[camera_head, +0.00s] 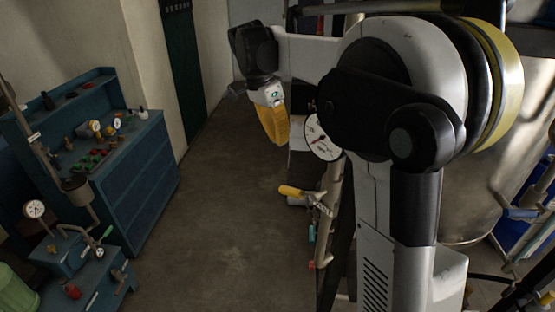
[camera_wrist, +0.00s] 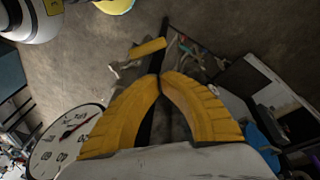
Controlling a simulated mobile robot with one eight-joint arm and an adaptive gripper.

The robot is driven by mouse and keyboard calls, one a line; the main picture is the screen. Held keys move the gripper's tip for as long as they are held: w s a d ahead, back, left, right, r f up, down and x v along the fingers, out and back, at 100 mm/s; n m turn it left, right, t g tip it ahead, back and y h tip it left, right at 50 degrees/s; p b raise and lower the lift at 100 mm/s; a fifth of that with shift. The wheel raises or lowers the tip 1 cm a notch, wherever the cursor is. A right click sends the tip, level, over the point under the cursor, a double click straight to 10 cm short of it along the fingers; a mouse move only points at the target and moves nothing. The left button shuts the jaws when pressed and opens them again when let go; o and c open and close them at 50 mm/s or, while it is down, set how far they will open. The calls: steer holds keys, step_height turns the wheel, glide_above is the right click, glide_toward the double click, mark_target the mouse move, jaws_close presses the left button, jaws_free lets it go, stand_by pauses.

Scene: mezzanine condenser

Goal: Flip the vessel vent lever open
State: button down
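A lever with a yellow handle (camera_head: 291,191) sits on a valve beside an upright pipe, low in the middle of the head view. It looks like the vent lever, though no label is readable. Its yellow handle also shows in the wrist view (camera_wrist: 147,47), beyond my fingertips and apart from them. My gripper (camera_head: 275,141) hangs above and a little left of the lever in the head view. In the wrist view its yellow fingers (camera_wrist: 159,77) meet at the tips with nothing visible between them.
A white dial gauge (camera_head: 321,141) is close to my gripper, on its right; the pipe (camera_head: 330,205) runs below it. A large metal vessel (camera_head: 478,190) stands at the right. A blue workbench (camera_head: 130,185) is at the left. The floor between is clear.

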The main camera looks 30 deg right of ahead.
mark_target(298, 193)
steer(key=shift+w+d+r, duration=0.1)
steer(key=shift+r, duration=0.05)
steer(key=x, duration=0.4)
steer(key=p+x, duration=0.1)
steer(key=x, duration=0.3)
steer(key=s+a+x, duration=0.1)
steer(key=x, duration=0.3)
steer(key=shift+s+d+f, duration=0.1)
steer(key=shift+d+f, duration=0.05)
steer(key=shift+f, duration=0.25)
steer(key=shift+s+f, duration=0.2)
steer(key=shift+f, duration=0.15)
steer(key=shift+f, duration=0.2)
